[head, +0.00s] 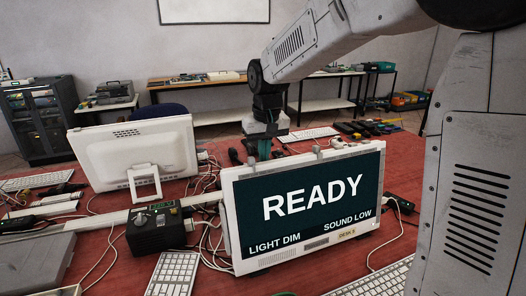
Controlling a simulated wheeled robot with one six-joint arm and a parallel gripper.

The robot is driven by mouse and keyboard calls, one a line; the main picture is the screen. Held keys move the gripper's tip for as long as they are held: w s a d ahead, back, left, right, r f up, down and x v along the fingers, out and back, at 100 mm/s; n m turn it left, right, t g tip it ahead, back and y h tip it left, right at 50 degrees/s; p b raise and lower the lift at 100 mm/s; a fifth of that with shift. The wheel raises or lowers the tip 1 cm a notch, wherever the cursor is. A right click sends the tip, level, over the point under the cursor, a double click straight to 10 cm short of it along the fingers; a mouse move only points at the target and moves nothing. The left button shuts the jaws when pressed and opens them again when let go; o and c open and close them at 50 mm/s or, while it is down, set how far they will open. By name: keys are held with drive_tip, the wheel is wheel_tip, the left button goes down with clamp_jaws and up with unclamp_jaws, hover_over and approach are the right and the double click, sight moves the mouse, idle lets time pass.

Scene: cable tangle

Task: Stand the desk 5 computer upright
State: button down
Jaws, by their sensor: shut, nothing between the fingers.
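The computer (306,202) with a white frame stands on the red desk, its dark screen facing me. It looks upright, or close to it; its foot is mostly hidden. The screen reads READY, LIGHT DIM and SOUND LOW. A small tag (347,235) on its lower frame appears to read DESK 5. My gripper (265,151) is shut and empty, pointing down just behind the computer's top edge, left of its middle. The fingertips are partly hidden behind that edge, and I cannot tell whether they touch the back.
A second white monitor (135,157) stands at left with its back to me. A black box (157,230), a keyboard (173,275) and tangled white cables (209,240) lie left of the computer. Another keyboard (375,283) is at front right. Tools (365,128) lie behind.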

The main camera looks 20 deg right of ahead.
sight(271, 164)
drive_tip(key=s, duration=0.2)
drive_tip(key=s+r, duration=0.1)
drive_tip(key=s, duration=0.2)
drive_tip(key=shift+s+r, duration=0.1)
drive_tip(key=shift+s, duration=0.1)
idle(0.3)
drive_tip(key=w, duration=0.4)
drive_tip(key=shift+d+f, duration=0.2)
wheel_tip(271, 164, up, 10)
drive_tip(key=s, duration=0.2)
drive_tip(key=shift+a, duration=0.15)
